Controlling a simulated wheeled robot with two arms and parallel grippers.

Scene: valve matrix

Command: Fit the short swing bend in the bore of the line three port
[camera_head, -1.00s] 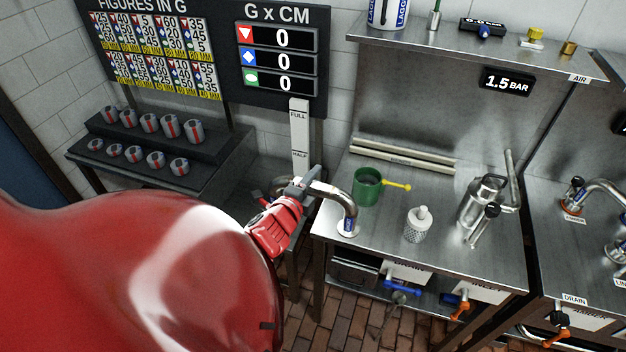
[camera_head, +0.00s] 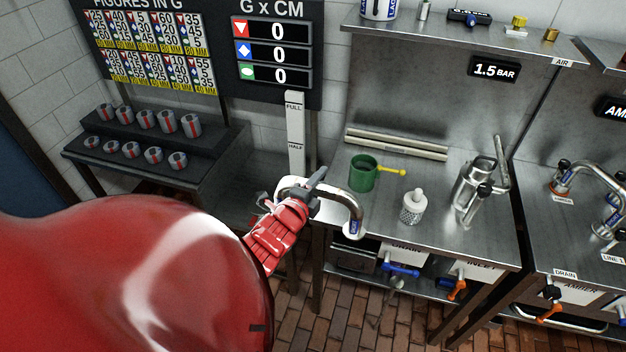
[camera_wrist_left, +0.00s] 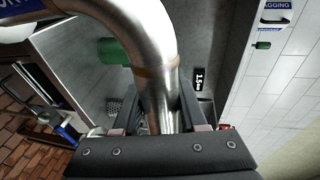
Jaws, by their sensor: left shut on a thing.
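My left gripper (camera_head: 315,190) is shut on a bent steel pipe, the swing bend (camera_head: 345,198), above the front left corner of the near steel bench. One end of the bend points down and carries a blue label. The bend also shows large in the left wrist view (camera_wrist_left: 150,35), running between the fingers, with a thin brownish band around it. My right gripper is not in view. I cannot make out the line three port; a label reading LINE 1 (camera_head: 612,258) shows at the right edge.
The near bench (camera_head: 390,220) holds a green cup (camera_head: 362,174) with a yellow handle, a white-capped bottle (camera_head: 414,207) and a steel jug-like vessel (camera_head: 475,185). Another bench with curved pipes (camera_head: 590,185) stands at the right. Valve handles hang below the benches.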

